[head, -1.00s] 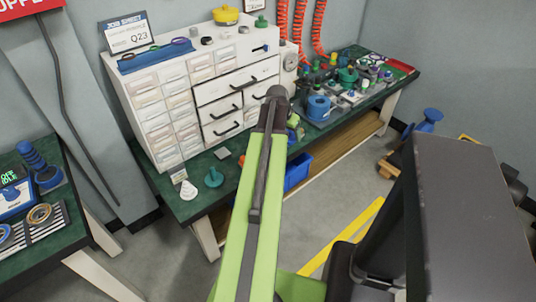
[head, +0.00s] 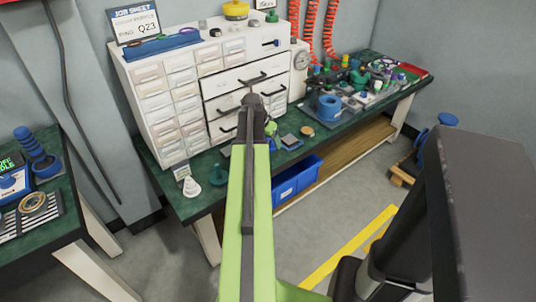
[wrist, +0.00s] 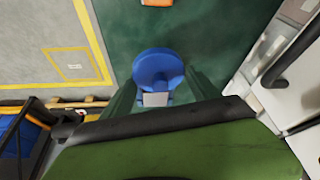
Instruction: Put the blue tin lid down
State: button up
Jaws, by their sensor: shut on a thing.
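The blue tin lid (wrist: 158,66) is round and bright blue, in the middle of the wrist view. My gripper (wrist: 160,88) is shut on it, with a dark green finger on either side. A small pale grey patch shows at the lid's near edge. The green bench top (wrist: 135,25) lies behind the lid in that view; I cannot tell whether the lid touches it. In the head view my arm hides the lid and the gripper's fingers.
The white drawer cabinet (head: 165,95) stands close on the bench, also on the right of the wrist view (wrist: 258,85). An orange item (wrist: 157,2) lies on the bench. A teal knobbed piece (head: 218,175) is left of my arm.

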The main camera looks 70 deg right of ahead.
notch_tip(320, 180, down, 4)
jog(key=b, duration=0.4)
jog(key=shift+f, duration=0.2)
jog(key=shift+r, duration=0.2)
jog(key=shift+f, duration=0.15)
jog(key=o, duration=1.3)
jog(key=shift+a+r+p, duration=0.1)
jog(key=shift+r+p, duration=0.3)
jog(key=shift+r, duration=0.1)
jog(key=p+v, duration=1)
jog(key=v, duration=0.1)
jog(key=shift+w+r, duration=0.15)
